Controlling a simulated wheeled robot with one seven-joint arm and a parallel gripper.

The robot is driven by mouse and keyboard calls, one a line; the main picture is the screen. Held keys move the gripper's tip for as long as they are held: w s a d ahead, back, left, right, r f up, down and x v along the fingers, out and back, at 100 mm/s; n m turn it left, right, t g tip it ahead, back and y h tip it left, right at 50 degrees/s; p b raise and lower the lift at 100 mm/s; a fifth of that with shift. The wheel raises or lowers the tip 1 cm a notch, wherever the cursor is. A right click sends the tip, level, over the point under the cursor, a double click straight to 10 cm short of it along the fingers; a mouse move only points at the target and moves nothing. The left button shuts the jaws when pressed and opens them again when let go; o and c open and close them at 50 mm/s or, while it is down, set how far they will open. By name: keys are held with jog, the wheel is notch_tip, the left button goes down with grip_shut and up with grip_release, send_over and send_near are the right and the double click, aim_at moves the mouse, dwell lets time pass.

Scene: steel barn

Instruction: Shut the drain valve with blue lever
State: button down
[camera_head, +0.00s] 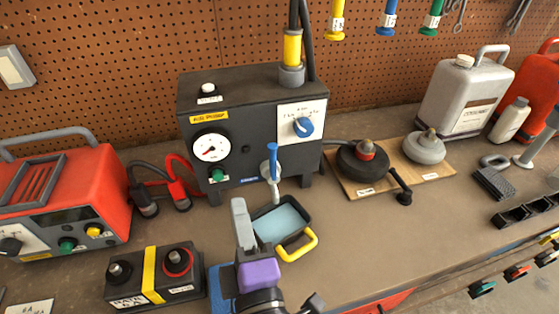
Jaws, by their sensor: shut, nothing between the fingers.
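The drain valve with blue lever (272,161) is on the front of a dark grey machine (248,112), near its lower right. The blue lever points upward and a pale spout hangs below it. My gripper (239,205) is shut and empty, in front of the machine and to the lower left of the valve, apart from the lever. A tray with yellow handle (308,241) holds light blue liquid under the spout. My gripper hides part of the tray's left side.
A battery (178,290) lies left of my gripper and a red unit (95,185) stands further left. A wooden board (405,178) with two round knobbed pieces is at right. The bench right of the tray is clear.

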aim_at(272, 163)
jog(key=shift+w+d+f+n+h, duration=0.15)
jog(key=shift+d+f+n+h, duration=0.15)
jog(key=shift+d+f+h, duration=0.2)
jog(key=shift+w+d+f+n+h, duration=0.15)
jog(key=shift+d+f+n+h, duration=0.15)
jog(key=shift+d+f+h, duration=0.2)
jog(key=shift+r, duration=0.1)
jog(key=w+d+p, duration=0.1)
jog(key=w+p, duration=0.2)
jog(key=w, duration=0.8)
jog(key=shift+w+d, duration=0.15)
jog(key=shift+w, duration=0.15)
